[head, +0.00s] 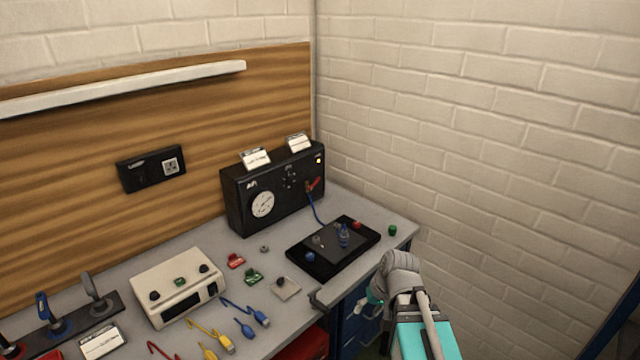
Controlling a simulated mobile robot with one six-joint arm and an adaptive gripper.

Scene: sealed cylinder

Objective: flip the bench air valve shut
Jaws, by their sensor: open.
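The bench air unit is a black box (240,203) with a round white gauge (262,205), standing at the back of the bench near the corner. A small red lever (315,184), which looks like the air valve handle, sits on the right of its front face and slants up to the right. A blue hose (314,208) hangs below the lever to a black tray. My gripper (367,306) is low at the bench's front right edge, well away from the lever and partly hidden by my arm. It appears open and empty; its fingertips are hard to make out.
The black tray (300,262) holds a small blue bottle (343,236) and knobs. A beige box (160,286), coloured clips and cables lie left on the bench (225,255). A brick wall (480,150) closes the right.

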